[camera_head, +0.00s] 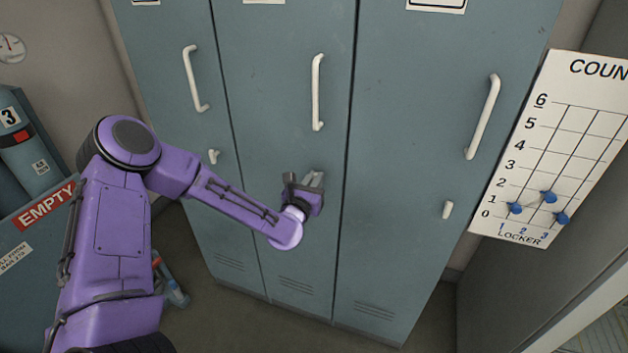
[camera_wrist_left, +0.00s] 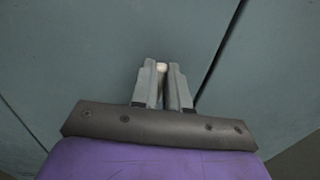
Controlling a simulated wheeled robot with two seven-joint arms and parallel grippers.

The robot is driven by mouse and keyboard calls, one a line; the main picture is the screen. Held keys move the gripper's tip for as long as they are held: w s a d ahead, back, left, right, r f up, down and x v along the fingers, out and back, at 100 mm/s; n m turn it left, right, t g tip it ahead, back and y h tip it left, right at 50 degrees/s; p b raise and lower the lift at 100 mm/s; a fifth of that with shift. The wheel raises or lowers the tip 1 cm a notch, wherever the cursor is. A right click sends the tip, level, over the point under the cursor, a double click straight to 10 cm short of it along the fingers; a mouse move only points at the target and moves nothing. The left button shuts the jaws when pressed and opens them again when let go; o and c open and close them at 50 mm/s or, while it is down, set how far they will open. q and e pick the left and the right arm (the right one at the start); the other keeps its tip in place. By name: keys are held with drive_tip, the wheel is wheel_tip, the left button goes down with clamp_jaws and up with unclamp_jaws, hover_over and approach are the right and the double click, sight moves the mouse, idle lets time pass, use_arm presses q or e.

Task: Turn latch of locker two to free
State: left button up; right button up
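Locker two, taken as the middle of three, is a tall blue-grey door (camera_head: 280,110) with a white handle (camera_head: 317,92) in the head view. My left gripper (camera_head: 314,179) is at this door below the handle and hides the latch there. In the left wrist view, the white end of the latch (camera_wrist_left: 161,67) shows between the two grey fingertips of the gripper (camera_wrist_left: 162,72). The fingers are close together with the latch filling the narrow gap. The latch's exact angle is mostly hidden. My right gripper is not in view.
The left locker has a small white latch (camera_head: 214,157), and the right locker has another (camera_head: 448,209), roughly upright. A count board (camera_head: 550,150) with blue pegs hangs at right. A bin marked EMPTY (camera_head: 40,230) stands at left. A bottle-like item (camera_head: 174,290) is on the floor.

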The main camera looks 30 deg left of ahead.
use_arm(q)
clamp_jaws()
drive_tip(key=shift+w+d+f+m+b, duration=0.15)
drive_tip(key=shift+m+b, duration=0.6)
drive_tip(key=shift+m, duration=2.2)
drive_tip(key=shift+s+d+f+m+b, duration=0.2)
drive_tip(key=shift+m+b, duration=0.55)
drive_tip(key=shift+m, duration=2.25)
drive_tip(key=shift+w+d+f+m+b, duration=0.2)
drive_tip(key=shift+m+b, duration=0.55)
drive_tip(key=shift+m, duration=2.2)
drive_tip(key=shift+f, duration=0.1)
drive_tip(key=o, duration=0.7)
unclamp_jaws()
drive_tip(key=shift+o, duration=0.2)
drive_tip(key=b+v, duration=0.2)
drive_tip(key=v, duration=0.8)
drive_tip(key=shift+s, duration=0.3)
